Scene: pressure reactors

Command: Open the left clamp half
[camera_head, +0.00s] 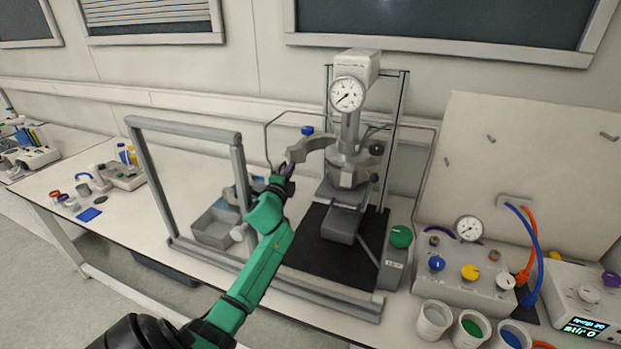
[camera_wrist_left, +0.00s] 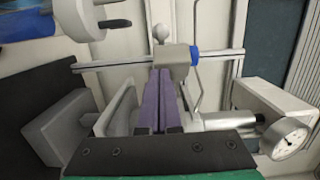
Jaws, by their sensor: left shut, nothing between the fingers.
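The pressure reactor (camera_head: 348,168) stands on a black base in the head view, with a round gauge (camera_head: 347,95) on top. The left clamp half (camera_head: 309,147) is a curved grey piece that sticks out to the left of the vessel head, swung away from it. My left gripper (camera_head: 285,172), on a green arm, is at the free end of this clamp half. Its purple fingers (camera_wrist_left: 160,100) are shut with nothing between them. Whether the fingertips touch the clamp half I cannot tell. My right gripper is in neither view.
A grey frame (camera_head: 186,128) stands left of the reactor, with a grey bin (camera_head: 215,228) behind my arm. A control box with knobs (camera_head: 465,268) and several cups (camera_head: 433,320) are at the right. A thin bent tube (camera_head: 268,140) runs behind my gripper.

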